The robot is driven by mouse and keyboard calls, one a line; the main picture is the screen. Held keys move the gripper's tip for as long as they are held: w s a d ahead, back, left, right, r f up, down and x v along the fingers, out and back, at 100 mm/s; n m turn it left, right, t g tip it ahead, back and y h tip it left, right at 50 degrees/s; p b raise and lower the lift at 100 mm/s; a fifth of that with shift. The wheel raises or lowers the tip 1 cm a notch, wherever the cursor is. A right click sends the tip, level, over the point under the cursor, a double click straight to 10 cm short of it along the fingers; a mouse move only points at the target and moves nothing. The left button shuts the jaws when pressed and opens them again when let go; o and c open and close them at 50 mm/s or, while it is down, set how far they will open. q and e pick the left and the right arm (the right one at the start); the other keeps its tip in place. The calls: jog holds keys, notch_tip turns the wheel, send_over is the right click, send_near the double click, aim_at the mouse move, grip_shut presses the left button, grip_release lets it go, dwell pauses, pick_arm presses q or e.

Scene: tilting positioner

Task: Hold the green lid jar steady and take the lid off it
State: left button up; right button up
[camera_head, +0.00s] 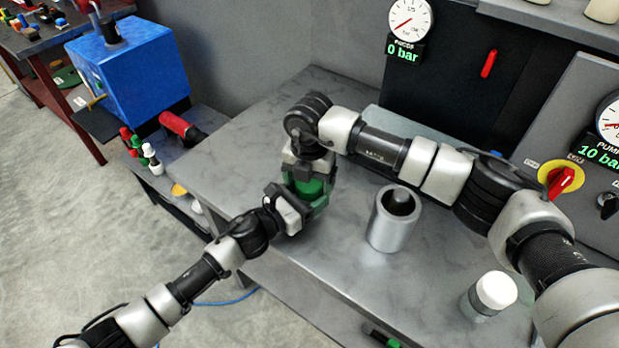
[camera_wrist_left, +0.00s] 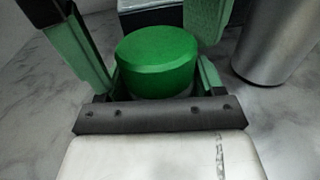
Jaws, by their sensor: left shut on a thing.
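The green lid jar (camera_head: 318,187) stands on the grey bench, with both of my grippers at it. Its round green lid (camera_wrist_left: 158,58) shows from above in the left wrist view, seated flat, and hides most of the jar body. My left gripper (camera_head: 297,206) reaches in from the left, low and level, and is shut on the jar. My right gripper (camera_head: 307,172) points down from above, close over the lid. Its fingertips are hard to make out against the green, so I cannot tell whether they touch the lid.
A grey metal cylinder (camera_head: 388,232) with a dark inside stands just right of the jar. A white-capped jar (camera_head: 490,294) is nearer the bench's right front. A black-and-green item (camera_head: 381,337) lies at the front edge. Gauge panels stand behind. Bench surface left of my right arm is clear.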

jog(key=shift+o, duration=0.4)
notch_tip(320, 180, up, 4)
jog(key=shift+r, duration=0.35)
jog(key=shift+c, duration=0.4)
notch_tip(320, 180, up, 3)
jog(key=m, duration=0.3)
jog(key=shift+f, duration=3.9)
